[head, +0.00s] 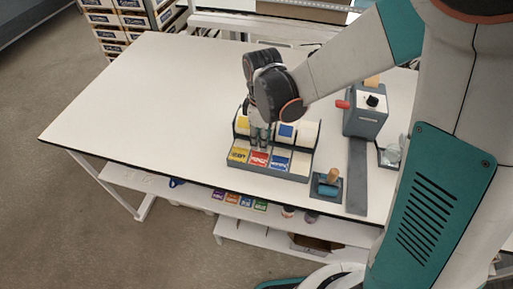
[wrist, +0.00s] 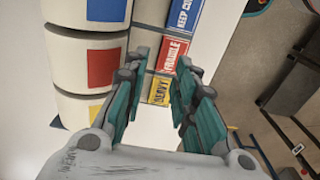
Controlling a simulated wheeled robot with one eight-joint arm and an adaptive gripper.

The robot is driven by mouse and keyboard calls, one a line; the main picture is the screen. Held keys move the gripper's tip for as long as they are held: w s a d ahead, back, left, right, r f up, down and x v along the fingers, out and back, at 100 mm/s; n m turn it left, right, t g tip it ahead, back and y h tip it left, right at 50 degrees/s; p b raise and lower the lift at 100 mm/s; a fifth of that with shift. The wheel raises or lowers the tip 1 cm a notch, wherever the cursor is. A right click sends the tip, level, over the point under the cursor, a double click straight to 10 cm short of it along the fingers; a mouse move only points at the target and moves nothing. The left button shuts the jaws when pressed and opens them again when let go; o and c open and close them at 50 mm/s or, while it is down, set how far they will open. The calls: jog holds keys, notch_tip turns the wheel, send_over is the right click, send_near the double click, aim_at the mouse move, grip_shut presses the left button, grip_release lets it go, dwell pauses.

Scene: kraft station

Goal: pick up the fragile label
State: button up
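The fragile label (head: 259,158) is a red card with white print, lying in the front row of the grey label holder (head: 268,171) between a yellow and a blue label. In the wrist view the fragile label (wrist: 172,54) reads "FRAGILE" and lies around the level of the fingertips. My gripper (head: 259,142) points down over the holder, just behind the label row. In the wrist view my gripper (wrist: 161,62) has its two fingers spread apart with nothing held between them. Whether the fingers touch the label cannot be told.
The yellow heavy label (wrist: 160,91) and blue keep cool label (wrist: 187,15) flank it. A wooden-handled tool (head: 331,178) and a grey machine (head: 366,115) are to the right. The table's left half (head: 150,100) is clear.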

aim_at(261, 155)
jog(key=shift+d+f+b, duration=0.1)
jog(key=shift+f+b, duration=0.4)
jog(key=shift+f, duration=2.4)
jog(key=shift+c, duration=0.6)
grip_shut()
